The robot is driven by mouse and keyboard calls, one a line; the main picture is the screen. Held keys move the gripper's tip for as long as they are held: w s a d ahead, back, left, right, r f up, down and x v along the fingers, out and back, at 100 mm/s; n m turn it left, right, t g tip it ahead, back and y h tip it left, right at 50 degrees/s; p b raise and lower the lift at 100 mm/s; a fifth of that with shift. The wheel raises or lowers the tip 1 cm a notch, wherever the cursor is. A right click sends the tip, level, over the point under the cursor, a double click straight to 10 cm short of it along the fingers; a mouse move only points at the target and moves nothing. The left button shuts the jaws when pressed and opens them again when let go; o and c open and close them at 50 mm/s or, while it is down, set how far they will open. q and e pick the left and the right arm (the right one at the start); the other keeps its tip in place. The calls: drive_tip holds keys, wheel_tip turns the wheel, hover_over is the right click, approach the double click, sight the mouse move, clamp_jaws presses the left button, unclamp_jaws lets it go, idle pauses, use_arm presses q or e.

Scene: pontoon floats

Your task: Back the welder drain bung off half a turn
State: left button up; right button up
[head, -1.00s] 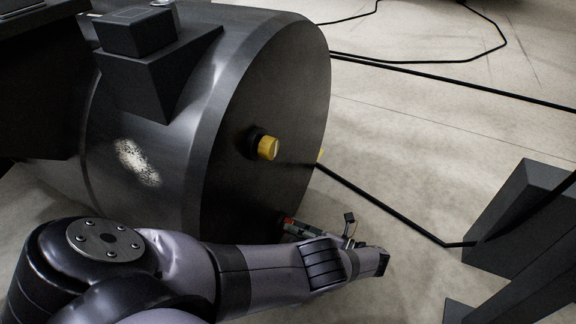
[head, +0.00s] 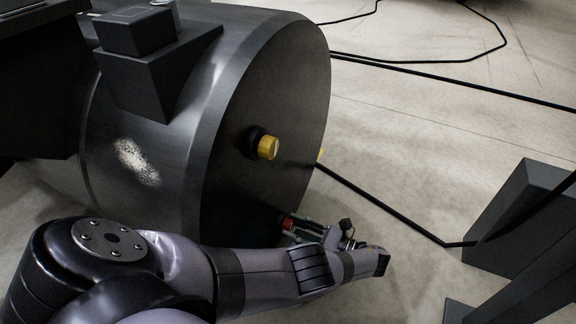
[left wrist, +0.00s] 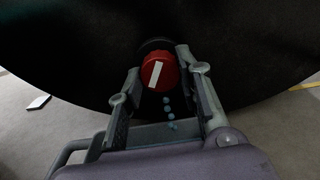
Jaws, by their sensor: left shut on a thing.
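The drain bung is a round red cap with a white stripe, low on the dark end face of the float. It shows in the left wrist view (left wrist: 151,78) and as a small red spot in the head view (head: 287,223). The stripe leans a little right of vertical. My left gripper (left wrist: 159,82) is shut on the red bung, a finger on each side; it also shows in the head view (head: 300,229). Several pale blue drops (left wrist: 168,114) show just below the bung. My right gripper is not in view.
A yellow cap (head: 268,148) on a black collar sits higher on the end face of the float (head: 285,90). A black cable (head: 385,205) runs over the floor to a dark box (head: 515,215) at right. Pale floor beyond my gripper is mostly clear.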

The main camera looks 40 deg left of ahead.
use_arm(q)
drive_tip(key=n, duration=1)
drive_tip(key=shift+n, duration=1)
drive_tip(key=shift+d, duration=0.1)
drive_tip(key=n, duration=0.7)
drive_tip(key=o, duration=1)
drive_tip(key=shift+c, duration=0.2)
